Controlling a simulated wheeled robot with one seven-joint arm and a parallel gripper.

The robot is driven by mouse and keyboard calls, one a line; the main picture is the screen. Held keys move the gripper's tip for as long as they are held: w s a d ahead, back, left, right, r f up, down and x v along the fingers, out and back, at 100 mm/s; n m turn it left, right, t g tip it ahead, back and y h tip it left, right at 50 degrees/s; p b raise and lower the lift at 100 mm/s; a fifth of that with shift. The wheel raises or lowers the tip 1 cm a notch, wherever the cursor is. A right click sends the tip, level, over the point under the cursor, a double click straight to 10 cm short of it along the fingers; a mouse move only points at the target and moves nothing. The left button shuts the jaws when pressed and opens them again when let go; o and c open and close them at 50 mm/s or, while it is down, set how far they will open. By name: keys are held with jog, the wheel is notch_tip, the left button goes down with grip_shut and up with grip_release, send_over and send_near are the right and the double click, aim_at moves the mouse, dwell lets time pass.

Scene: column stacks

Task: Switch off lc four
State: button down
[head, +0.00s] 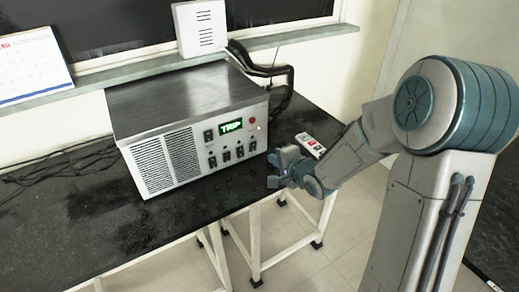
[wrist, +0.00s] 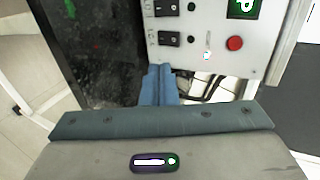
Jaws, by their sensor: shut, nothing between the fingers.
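The metal instrument box (head: 165,120) stands on the black bench, its front panel showing a lit green display reading "TRIP" (head: 231,127) and a row of black switches. The rightmost switch (head: 252,146) also shows in the wrist view (wrist: 168,39), with a second switch (wrist: 168,8) beside it. Their labels are too small to read, so I cannot tell which is lc four. My gripper (head: 273,169) is in front of the panel's lower right. In the wrist view its blue fingers (wrist: 158,72) are together and empty, their tips near the panel's edge; I cannot tell whether they touch.
A red button (wrist: 235,43) sits near the switches. A small white device with coloured buttons (head: 310,145) lies on the bench right of the box. Black cables (head: 275,72) run behind it. The bench (head: 110,215) is clear in front.

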aim_at(254, 145)
jog(key=x, duration=0.6)
jog(key=shift+s+a, duration=0.1)
jog(key=shift+w+a+r, duration=0.25)
jog(key=shift+w+a, duration=0.4)
jog(key=shift+w, duration=0.35)
jog(key=shift+w+a, duration=0.3)
jog(key=shift+w, duration=0.3)
jog(key=shift+r, duration=0.1)
